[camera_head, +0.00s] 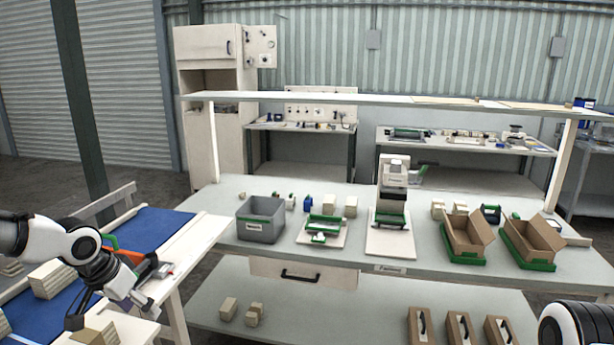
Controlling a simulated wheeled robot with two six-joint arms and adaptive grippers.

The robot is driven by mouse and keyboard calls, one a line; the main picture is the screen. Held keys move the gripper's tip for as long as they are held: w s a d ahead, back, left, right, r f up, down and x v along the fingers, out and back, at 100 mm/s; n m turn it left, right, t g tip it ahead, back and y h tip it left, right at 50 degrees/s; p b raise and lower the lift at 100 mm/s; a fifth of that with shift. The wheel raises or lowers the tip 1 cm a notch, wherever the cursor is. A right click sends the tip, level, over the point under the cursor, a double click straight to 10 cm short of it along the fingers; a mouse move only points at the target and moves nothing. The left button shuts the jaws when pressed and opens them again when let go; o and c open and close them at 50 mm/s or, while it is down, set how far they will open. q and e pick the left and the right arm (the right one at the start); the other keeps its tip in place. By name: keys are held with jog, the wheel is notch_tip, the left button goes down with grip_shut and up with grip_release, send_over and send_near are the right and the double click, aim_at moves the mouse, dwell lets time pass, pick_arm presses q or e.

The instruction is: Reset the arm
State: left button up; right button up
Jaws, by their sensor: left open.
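My left arm comes in from the left edge, and its left gripper (108,309) hangs over the side table at the lower left. Its dark fingers are spread apart, and I see nothing held between them. Wooden blocks (97,334) lie just below it, and an orange and black tool (135,261) is right behind it. Whether the fingers touch any of these I cannot tell. Of my right arm only a white and black link shows in the lower right corner; its gripper is outside the picture.
The side table has a blue mat (150,228). The main workbench (350,255) carries a grey bin (261,228), a white-and-green press (392,205), and two cardboard boxes on green trays (535,262). An overhead shelf (380,100) spans the bench.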

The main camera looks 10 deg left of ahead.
pick_arm(q)
jog(key=s+d+f+g+b, duration=0.1)
jog(key=s+d+f, duration=0.2)
jog(key=d+f, duration=0.4)
jog(key=s+d+f+g+h+b, duration=0.1)
jog(key=s+d+f, duration=0.3)
jog(key=f, duration=0.5)
jog(key=s+d+f+g+b, duration=0.1)
jog(key=s+d+f, duration=0.2)
jog(key=d+f, duration=0.4)
jog(key=s+d+f+n+g+y+b, duration=0.1)
jog(key=s+d+f+y+b, duration=0.1)
jog(key=s+f, duration=1.1)
jog(key=s, duration=0.3)
jog(key=shift+f, duration=0.15)
